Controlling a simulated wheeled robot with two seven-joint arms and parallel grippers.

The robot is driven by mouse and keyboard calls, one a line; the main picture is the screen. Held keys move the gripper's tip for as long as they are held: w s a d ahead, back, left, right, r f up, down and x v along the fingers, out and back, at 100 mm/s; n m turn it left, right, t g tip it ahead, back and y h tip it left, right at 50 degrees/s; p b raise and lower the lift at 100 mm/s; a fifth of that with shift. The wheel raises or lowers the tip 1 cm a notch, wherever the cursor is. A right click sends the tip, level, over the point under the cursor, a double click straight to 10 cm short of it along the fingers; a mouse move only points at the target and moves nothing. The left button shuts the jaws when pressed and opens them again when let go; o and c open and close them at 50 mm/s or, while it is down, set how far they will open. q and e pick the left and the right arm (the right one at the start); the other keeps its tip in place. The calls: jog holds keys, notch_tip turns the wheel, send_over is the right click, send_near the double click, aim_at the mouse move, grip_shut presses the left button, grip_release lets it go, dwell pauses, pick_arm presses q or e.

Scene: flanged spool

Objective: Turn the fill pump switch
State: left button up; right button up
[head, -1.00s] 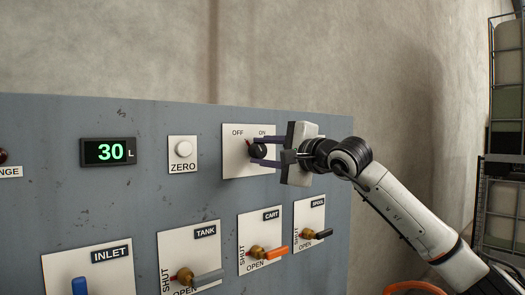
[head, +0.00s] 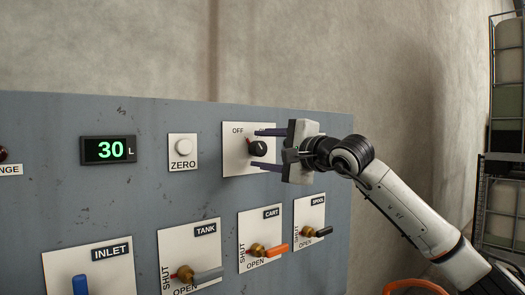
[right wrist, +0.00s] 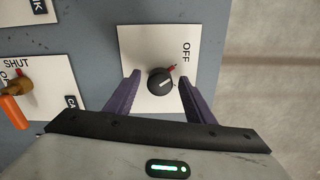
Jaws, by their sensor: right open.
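The pump switch is a round black knob (head: 258,149) on a white plate marked OFF and ON, upper right on the grey panel. A small red mark shows at its edge on the OFF side. The knob also shows in the right wrist view (right wrist: 159,83), with a pale line on its face. My right gripper (head: 257,150) is open, its purple fingers on opposite sides of the knob. In the right wrist view both fingers (right wrist: 160,92) stand clear of it with gaps. The ON label is partly hidden by a finger. My left gripper is not in view.
A white ZERO button (head: 183,149) and a display (head: 109,151) reading 30 L are left of the switch. Below are valve handles: orange CART (head: 278,248), dark SPOOL (head: 323,232), grey TANK (head: 207,276) and blue INLET (head: 80,285).

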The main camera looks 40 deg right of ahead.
jog(key=s+b, duration=0.3)
jog(key=s, duration=0.7)
jog(key=shift+d, duration=0.35)
